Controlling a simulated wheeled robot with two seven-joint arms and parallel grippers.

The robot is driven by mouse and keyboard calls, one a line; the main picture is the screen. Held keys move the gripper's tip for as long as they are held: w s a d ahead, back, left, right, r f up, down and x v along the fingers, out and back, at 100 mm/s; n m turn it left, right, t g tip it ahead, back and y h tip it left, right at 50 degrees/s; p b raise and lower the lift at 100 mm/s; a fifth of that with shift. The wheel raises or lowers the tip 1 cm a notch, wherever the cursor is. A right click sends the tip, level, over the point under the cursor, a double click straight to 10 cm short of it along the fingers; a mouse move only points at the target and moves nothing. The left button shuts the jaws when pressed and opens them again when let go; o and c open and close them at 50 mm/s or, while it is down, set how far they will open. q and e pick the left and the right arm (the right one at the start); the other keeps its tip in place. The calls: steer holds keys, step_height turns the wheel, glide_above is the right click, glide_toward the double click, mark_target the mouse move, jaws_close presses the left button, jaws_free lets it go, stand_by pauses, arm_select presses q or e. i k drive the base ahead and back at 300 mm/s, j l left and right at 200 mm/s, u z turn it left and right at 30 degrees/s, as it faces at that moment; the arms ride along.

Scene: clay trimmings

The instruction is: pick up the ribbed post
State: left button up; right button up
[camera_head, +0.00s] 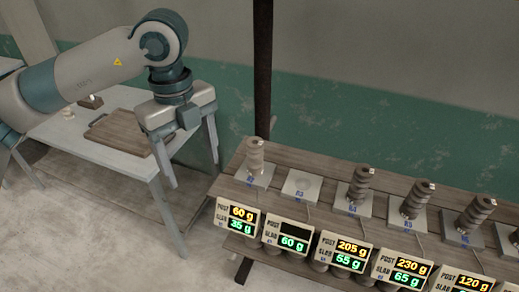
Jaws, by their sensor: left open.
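Several ribbed posts stand upright on small grey slabs along the wooden bench. The leftmost ribbed post (255,155) is pale grey. Darker ribbed posts stand to its right, at the middle (359,184), further right (416,200) and near the right edge (475,214). I cannot tell which one the task names. My left gripper (191,170) is open and empty, fingers pointing down, by the right end of the white table and left of the leftmost post, apart from it. My right gripper is not in view.
The second slab (300,187) carries no post. Display boxes (238,218) line the front of the wooden bench (325,160); the second box's post reading is blank. A brown board (118,132) lies on the white table (75,130). A dark upright pole (263,70) stands behind the bench.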

mark_target(255, 148)
steer(key=i+l, duration=0.25)
steer(key=i, duration=0.25)
steer(key=i+l, duration=0.3)
steer(key=i, duration=0.2)
